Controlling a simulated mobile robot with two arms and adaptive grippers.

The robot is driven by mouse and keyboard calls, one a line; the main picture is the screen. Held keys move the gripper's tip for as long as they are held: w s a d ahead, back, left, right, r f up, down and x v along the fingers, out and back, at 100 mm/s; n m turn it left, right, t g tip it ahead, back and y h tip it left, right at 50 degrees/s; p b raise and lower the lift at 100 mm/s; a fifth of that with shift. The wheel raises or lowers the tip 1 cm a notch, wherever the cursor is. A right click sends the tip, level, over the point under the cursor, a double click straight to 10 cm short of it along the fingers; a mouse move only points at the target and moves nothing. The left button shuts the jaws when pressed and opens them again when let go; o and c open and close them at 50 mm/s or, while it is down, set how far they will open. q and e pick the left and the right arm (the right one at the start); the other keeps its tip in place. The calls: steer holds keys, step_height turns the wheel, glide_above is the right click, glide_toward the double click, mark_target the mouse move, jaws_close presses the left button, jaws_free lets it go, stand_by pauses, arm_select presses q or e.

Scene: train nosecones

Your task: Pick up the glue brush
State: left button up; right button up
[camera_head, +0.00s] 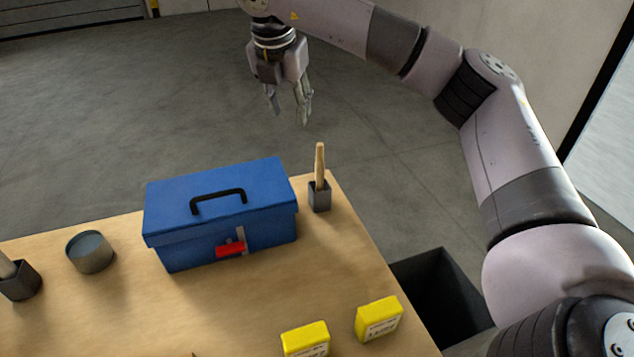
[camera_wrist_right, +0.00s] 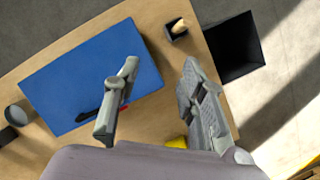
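The glue brush (camera_head: 320,163) stands handle up in a small dark square holder (camera_head: 320,197) at the table's far right corner, right of the blue toolbox. In the right wrist view the brush (camera_wrist_right: 179,26) sits in its holder (camera_wrist_right: 172,34) beyond the fingertips. My right gripper (camera_head: 289,116) is above and behind the table's far edge in the head view, apart from the brush. Its fingers are spread and empty, as the right wrist view (camera_wrist_right: 160,68) shows. My left gripper is not in view.
A blue toolbox (camera_head: 218,192) with a black handle takes up the table's (camera_head: 120,320) far middle. A grey round tin (camera_head: 89,251) and another dark holder (camera_head: 19,283) stand left. Two yellow boxes (camera_head: 306,338) (camera_head: 379,319) lie near the front. A black bin (camera_head: 441,296) stands right of the table.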

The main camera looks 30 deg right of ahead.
steer(key=d+r+m+h, duration=0.1)
steer(key=d, duration=0.2)
steer(key=p, duration=0.1)
glide_toward(320, 145)
steer(key=x, duration=0.5)
steer(key=shift+w+r, duration=0.1)
steer(key=shift+w, duration=0.1)
steer(key=shift+w+d+f, duration=0.15)
steer(key=shift+f, duration=0.4)
steer(key=p+x, duration=0.1)
steer(key=x, duration=0.1)
steer(key=p+x, duration=0.1)
steer(key=x, duration=0.1)
steer(key=shift+f, duration=0.15)
steer(key=shift+d+f, duration=0.2)
steer(key=shift+f, duration=0.25)
steer(key=shift+a, duration=0.1)
jaws_close()
